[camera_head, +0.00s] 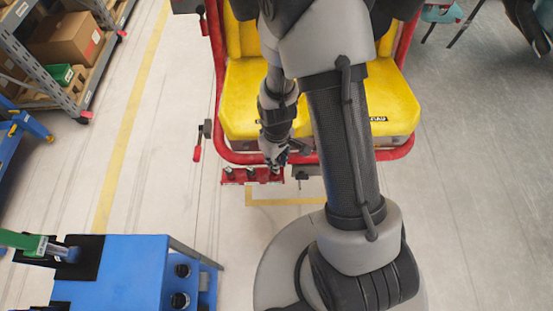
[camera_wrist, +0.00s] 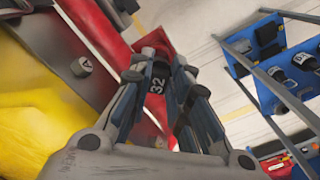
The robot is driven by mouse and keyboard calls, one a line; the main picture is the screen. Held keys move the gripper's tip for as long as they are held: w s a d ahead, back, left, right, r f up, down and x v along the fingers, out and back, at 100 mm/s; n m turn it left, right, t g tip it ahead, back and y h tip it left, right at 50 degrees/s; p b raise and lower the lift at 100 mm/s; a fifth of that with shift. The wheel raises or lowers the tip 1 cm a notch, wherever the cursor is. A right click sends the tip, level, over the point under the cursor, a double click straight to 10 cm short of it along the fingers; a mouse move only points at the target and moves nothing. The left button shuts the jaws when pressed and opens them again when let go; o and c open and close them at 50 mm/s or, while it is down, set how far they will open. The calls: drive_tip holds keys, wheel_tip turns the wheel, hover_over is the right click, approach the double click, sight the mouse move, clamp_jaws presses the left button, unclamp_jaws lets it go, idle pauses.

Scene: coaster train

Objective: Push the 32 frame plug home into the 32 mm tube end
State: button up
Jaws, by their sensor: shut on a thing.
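The black plug marked 32 (camera_wrist: 157,84) is between the fingers of my gripper (camera_wrist: 159,68), which is shut on it. The plug's far end points at a red bracket (camera_wrist: 150,40) on the red train frame. Its tip and the mouth of the tube are mostly hidden by the fingers, so I cannot tell how deep it sits. In the head view my gripper (camera_head: 276,160) is low over the right part of a red bar (camera_head: 238,181) that carries dark round ends. The plug is too small to make out there.
The yellow seats (camera_head: 245,95) of the coaster car stand just behind the gripper. A small lever with a red handle (camera_head: 198,146) is to the left. A blue workbench (camera_head: 125,270) is at lower left, and a shelf with boxes (camera_head: 65,40) at upper left. Floor between is clear.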

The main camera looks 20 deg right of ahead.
drive_tip(key=shift+f, duration=0.15)
drive_tip(key=shift+f+b, duration=0.5)
drive_tip(key=shift+b, duration=0.05)
drive_tip(key=shift+f+b, duration=1.5)
drive_tip(key=shift+f, duration=0.35)
idle(0.6)
drive_tip(key=o, duration=1)
drive_tip(key=shift+r, duration=0.1)
drive_tip(key=shift+c, duration=0.2)
drive_tip(key=shift+o, duration=0.6)
drive_tip(key=o, duration=0.7)
drive_tip(key=shift+r, duration=0.1)
drive_tip(key=shift+r+p, duration=2.75)
drive_tip(key=shift+r, duration=0.65)
